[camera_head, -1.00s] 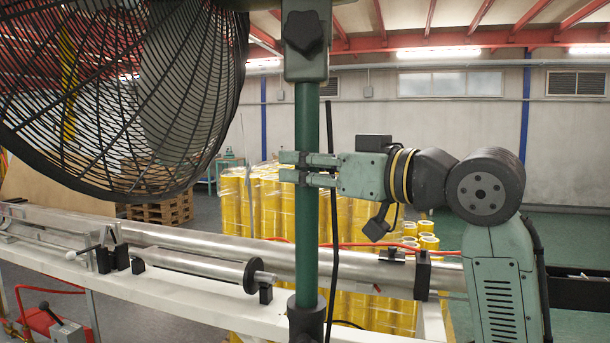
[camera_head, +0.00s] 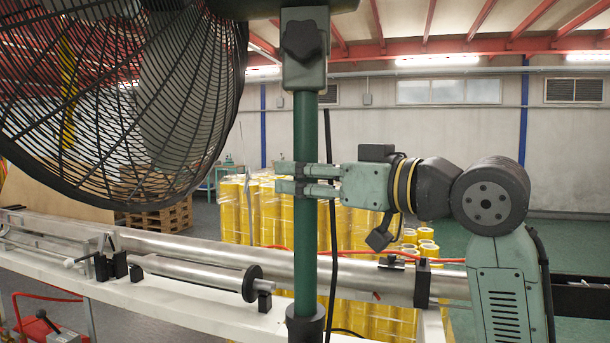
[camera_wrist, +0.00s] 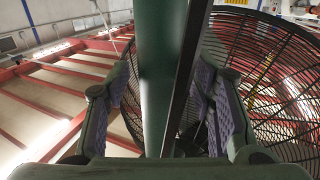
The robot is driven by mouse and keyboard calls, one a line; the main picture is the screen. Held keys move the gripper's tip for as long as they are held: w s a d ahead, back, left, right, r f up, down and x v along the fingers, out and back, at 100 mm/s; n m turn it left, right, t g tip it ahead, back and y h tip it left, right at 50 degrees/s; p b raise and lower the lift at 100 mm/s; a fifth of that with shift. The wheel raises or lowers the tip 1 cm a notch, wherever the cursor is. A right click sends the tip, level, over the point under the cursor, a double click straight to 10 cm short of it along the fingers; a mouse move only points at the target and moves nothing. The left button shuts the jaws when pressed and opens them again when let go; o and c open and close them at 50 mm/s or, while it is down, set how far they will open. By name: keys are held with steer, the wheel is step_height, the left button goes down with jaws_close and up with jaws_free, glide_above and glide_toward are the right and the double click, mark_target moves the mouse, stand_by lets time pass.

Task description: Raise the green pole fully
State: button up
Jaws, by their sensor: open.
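The green pole (camera_head: 306,225) stands upright in the head view, its base in a black collar (camera_head: 305,325). Its top runs into a grey-green clamp block with a black star knob (camera_head: 303,41), beside a large black fan (camera_head: 120,100). My gripper (camera_head: 284,178) reaches in from the right at about the pole's mid height, with its fingers level. In the wrist view the pole (camera_wrist: 160,80) lies between the two open fingers (camera_wrist: 165,110), with a dark cable (camera_wrist: 188,80) beside it. A gap shows between the fingers and the pole.
A white machine bench with metal rollers (camera_head: 200,275) runs behind the pole. Yellow tape rolls (camera_head: 375,225) are stacked behind it. The black cable (camera_head: 333,220) hangs just right of the pole, close to my fingers. The fan cage is close to the upper left.

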steer(key=v, duration=1.1)
steer(key=shift+s+d, duration=0.15)
steer(key=shift+d, duration=0.1)
